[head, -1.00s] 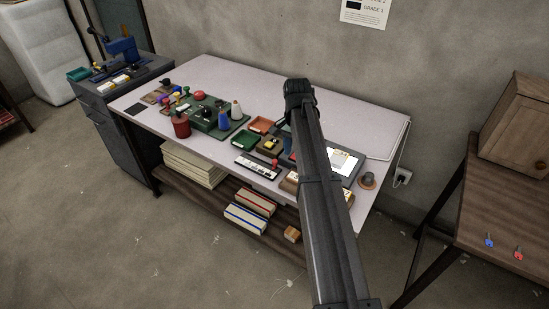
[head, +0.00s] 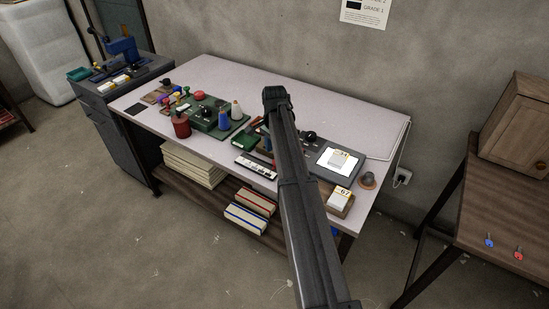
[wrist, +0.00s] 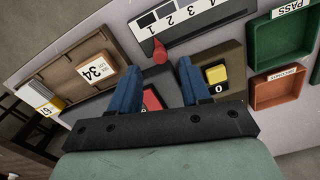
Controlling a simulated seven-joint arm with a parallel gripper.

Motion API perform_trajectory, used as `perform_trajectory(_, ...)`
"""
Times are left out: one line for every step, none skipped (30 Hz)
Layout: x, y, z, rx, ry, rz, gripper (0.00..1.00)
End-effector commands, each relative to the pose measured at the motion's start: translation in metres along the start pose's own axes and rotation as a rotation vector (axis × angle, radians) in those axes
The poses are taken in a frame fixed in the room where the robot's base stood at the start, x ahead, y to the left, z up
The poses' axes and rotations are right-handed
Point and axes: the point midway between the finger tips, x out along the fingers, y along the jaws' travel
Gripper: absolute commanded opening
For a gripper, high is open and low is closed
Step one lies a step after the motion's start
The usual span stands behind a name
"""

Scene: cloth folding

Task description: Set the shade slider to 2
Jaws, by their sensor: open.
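The shade slider is a white strip (wrist: 195,22) with dark shade patches and printed numbers, at the top of the wrist view. The knob is beyond the fingertips, roughly in line with the gap, with no visible contact.
A wooden tray (wrist: 70,68) holds a card marked 34. Green (wrist: 280,40) and orange (wrist: 279,88) trays are at the right.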

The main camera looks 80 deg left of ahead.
Motion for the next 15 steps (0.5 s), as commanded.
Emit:
perform_trajectory(0.008,0.0,0.0,0.0,-0.001,0.001,0.47)
perform_trajectory(0.013,0.0,0.0,0.0,0.0,0.001,0.47)
perform_trajectory(0.018,0.0,0.0,0.0,0.0,0.0,0.47)
perform_trajectory(0.022,0.0,0.0,0.0,0.0,0.0,0.47)
perform_trajectory(0.026,0.0,0.0,0.0,0.0,0.001,0.47)
perform_trajectory(0.03,0.0,0.0,0.0,0.0,0.001,0.47)
perform_trajectory(0.032,0.0,0.0,0.0,0.0,0.001,0.47)
perform_trajectory(0.034,0.0,0.0,0.0,0.0,0.0,0.47)
perform_trajectory(0.037,0.0,0.0,0.0,0.0,0.0,0.47)
perform_trajectory(0.039,0.0,0.0,0.0,0.0,0.0,0.47)
perform_trajectory(0.04,0.0,0.0,0.0,0.0,-0.001,0.47)
perform_trajectory(0.042,0.0,0.0,0.0,0.001,-0.001,0.47)
perform_trajectory(0.043,0.0,0.0,0.0,0.001,-0.001,0.47)
perform_trajectory(0.043,0.0,0.0,0.0,0.001,-0.001,0.47)
perform_trajectory(0.044,0.0,0.0,0.0,0.001,-0.001,0.47)
